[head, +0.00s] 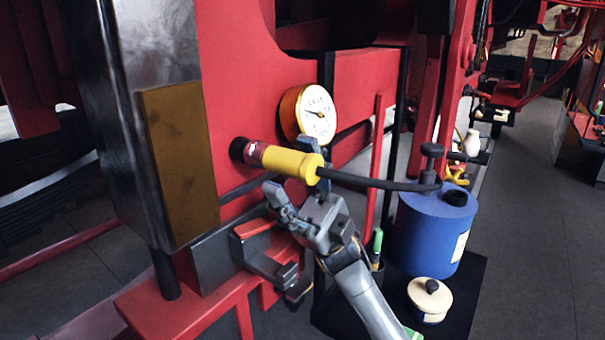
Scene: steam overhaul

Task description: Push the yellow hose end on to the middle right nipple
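The yellow hose end (292,163) is level against the red locomotive frame, its left end meeting a dark red fitting (256,153). I take that fitting for the nipple; how far the hose end sits over it is hidden. A black hose (375,182) runs from it to the right. My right gripper (291,169) is open around the hose end, one finger in front and below, the other behind and above. The front finger stands apart from the yellow surface; contact at the rear finger cannot be told. My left gripper is not in view.
A round gauge (317,114) sits just above the hose end. A blue canister (434,229) and a cream lidded pot (429,299) stand on a black mat (463,307) at right. A red ledge (172,306) juts out below.

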